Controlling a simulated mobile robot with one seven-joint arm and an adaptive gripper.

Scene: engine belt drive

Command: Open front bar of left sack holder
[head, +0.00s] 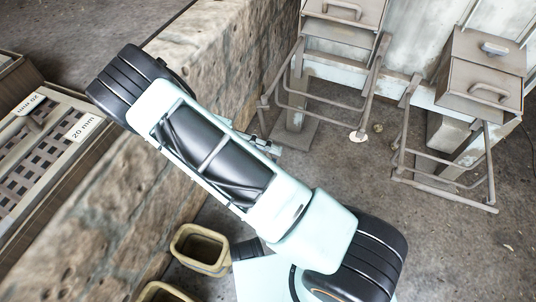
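The left sack holder is a grey metal frame below a chute with a handled hatch (343,12), at the top middle of the head view. Its side arms reach forward, and a thin cross bar (320,103) runs between them. I cannot tell whether its front bar is latched. My arm lies diagonally across the view, to the left of and below the holder. A small metal part, seemingly the end of my gripper (266,146), shows past the arm's edge, short of the holder. The rest of it is hidden behind the arm, so its fingers cannot be made out.
A second sack holder (445,186) stands at the right under another chute (482,75). A stone wall (225,60) runs along the left, with a slotted machine labelled 20 mm (82,127) beyond it. Tan buckets (201,247) stand at the bottom. The floor at lower right is mostly clear.

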